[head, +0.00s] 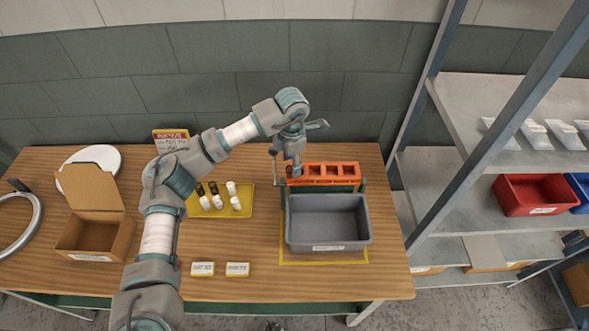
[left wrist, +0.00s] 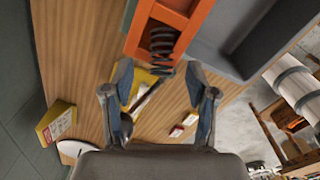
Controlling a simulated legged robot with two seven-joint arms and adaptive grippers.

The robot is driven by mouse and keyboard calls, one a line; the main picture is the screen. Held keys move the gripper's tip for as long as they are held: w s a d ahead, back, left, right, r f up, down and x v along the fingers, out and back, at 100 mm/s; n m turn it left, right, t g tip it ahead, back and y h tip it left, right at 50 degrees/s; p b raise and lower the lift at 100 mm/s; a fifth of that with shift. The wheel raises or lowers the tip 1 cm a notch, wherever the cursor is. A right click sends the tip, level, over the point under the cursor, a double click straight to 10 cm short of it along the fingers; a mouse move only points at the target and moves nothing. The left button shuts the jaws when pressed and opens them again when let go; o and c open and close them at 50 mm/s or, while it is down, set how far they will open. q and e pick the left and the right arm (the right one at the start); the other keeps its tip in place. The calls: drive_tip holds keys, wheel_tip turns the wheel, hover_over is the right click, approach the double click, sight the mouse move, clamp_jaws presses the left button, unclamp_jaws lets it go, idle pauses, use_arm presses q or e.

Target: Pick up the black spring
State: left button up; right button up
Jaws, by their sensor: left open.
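The black spring (left wrist: 162,45) shows in the left wrist view, in the end pocket of the orange rack (left wrist: 181,22), with its lower coils sticking out past the rack's edge. My left gripper (left wrist: 162,80) is open, its two fingers spread on either side of the line of the spring, with the near end of the coils close to the gap between the fingertips. In the head view the left gripper is over the left end of the orange rack (head: 331,171) and largely hides the spring there. My right gripper is not in view.
A grey bin (head: 327,243) stands directly in front of the rack. A yellow tray (head: 242,211) with black and white small parts lies to the left. An open cardboard box (head: 123,239) and two labels are on the table. Shelves (head: 447,193) stand at the right.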

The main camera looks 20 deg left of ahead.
use_arm(q)
wheel_tip(320, 180, down, 2)
drive_tip(key=shift+f, duration=0.1)
clamp_jaws()
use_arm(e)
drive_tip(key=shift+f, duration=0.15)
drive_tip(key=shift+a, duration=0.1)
